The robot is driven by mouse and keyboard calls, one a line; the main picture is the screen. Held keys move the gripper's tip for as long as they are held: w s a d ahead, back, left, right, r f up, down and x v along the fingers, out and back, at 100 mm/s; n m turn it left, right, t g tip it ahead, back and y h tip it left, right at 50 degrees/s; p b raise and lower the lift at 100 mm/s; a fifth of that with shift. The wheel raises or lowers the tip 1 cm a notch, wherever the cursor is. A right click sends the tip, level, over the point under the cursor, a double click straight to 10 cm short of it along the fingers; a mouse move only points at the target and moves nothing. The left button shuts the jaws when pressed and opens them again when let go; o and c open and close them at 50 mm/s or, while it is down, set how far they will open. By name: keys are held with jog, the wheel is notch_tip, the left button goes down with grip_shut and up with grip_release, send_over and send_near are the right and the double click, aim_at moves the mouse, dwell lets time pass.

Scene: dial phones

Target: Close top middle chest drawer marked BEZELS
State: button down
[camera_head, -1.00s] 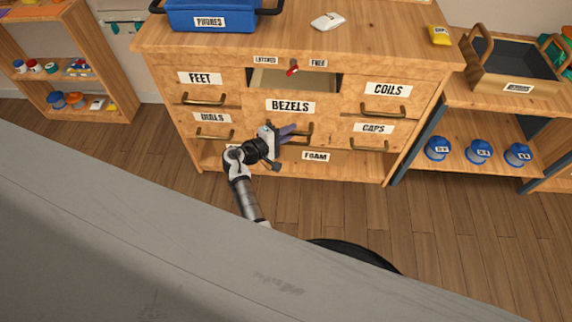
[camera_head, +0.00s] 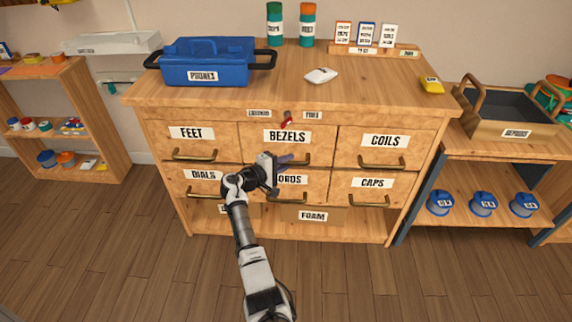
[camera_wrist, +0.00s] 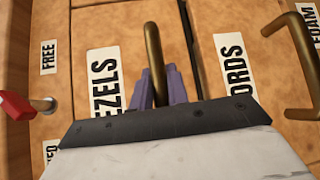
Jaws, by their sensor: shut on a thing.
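The drawer marked BEZELS (camera_head: 262,137) is the top middle drawer of the wooden chest. Its front looks level with the FEET and COILS drawers beside it, with no opening showing above it. My gripper (camera_head: 287,161) is at its front. In the wrist view the purple fingers (camera_wrist: 162,88) are shut on the brass drawer handle (camera_wrist: 154,62), one on each side of it. The BEZELS label (camera_wrist: 104,85) shows there too, partly covered by my gripper. A red lever (camera_head: 287,121) sits above the drawer between two small labels, the right one reading FREE.
A CORDS drawer lies just below, with DIALS and CAPS drawers (camera_head: 373,184) beside it. A blue PHONES toolbox (camera_head: 208,72) and a white object (camera_head: 321,75) stand on the chest top. A shelf with blue spools (camera_head: 483,204) is at right. The floor in front is clear.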

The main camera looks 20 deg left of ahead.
jog(key=c, duration=1.4)
grip_release()
jog(key=shift+w+a, duration=0.1)
jog(key=shift+w, duration=0.1)
jog(key=shift+o, duration=0.2)
jog(key=v, duration=1.4)
